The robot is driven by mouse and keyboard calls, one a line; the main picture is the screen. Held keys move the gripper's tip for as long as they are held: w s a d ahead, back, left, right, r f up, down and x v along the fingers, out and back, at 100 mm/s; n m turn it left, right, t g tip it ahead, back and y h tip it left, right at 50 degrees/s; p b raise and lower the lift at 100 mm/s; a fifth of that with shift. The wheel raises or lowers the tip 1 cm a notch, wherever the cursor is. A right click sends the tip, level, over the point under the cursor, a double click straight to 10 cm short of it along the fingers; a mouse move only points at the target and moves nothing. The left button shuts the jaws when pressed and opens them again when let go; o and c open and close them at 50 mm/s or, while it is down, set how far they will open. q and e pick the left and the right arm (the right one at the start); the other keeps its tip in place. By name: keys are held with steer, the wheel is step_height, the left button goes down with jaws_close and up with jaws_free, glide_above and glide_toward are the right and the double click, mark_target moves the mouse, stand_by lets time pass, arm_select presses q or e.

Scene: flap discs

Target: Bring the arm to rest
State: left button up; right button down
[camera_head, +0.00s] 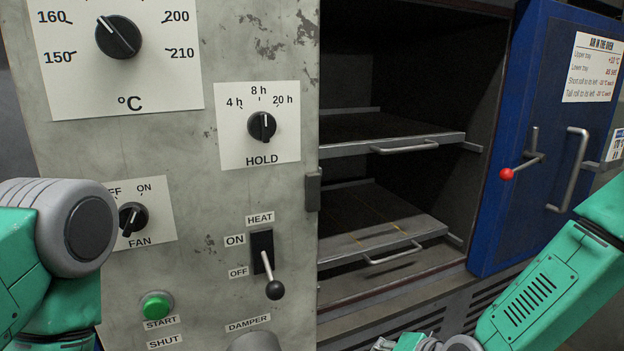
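My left arm (60,240) stands at the left edge, in front of the control panel; its green and grey links show, but its gripper is out of view. My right arm (540,290) comes in from the right and slopes down to the bottom edge, in front of the oven's lower front. At its lower end, a small grey piece of my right gripper (383,345) shows at the bottom edge. The picture cuts off its fingers, so their opening and anything in them are hidden.
The oven door (500,110) stands open at the right, with a red-knobbed handle (507,174). Inside are an upper tray (400,147) and a lower tray (390,240). The panel (205,200) carries dials, a green start button (157,306) and a heat lever (274,289), down towards OFF.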

steer(key=s+d+f+n+g+h, duration=0.1)
steer(key=s+d+f+n+g, duration=0.15)
steer(key=s+f, duration=0.45)
steer(key=s+d+f+n+g+h, duration=0.1)
steer(key=s+d+f+g+h, duration=0.2)
steer(key=s, duration=0.7)
steer(key=s+d+f+n+g+h, duration=0.1)
steer(key=s+d+f+n+g, duration=0.1)
steer(key=s+d, duration=0.7)
steer(key=s+f+n, duration=0.1)
steer(key=s+f, duration=0.1)
steer(key=s, duration=0.2)
steer(key=shift+s+d+n+h, duration=0.3)
steer(key=shift+n, duration=0.05)
steer(key=shift+a+r, duration=0.1)
steer(key=shift+a, duration=0.15)
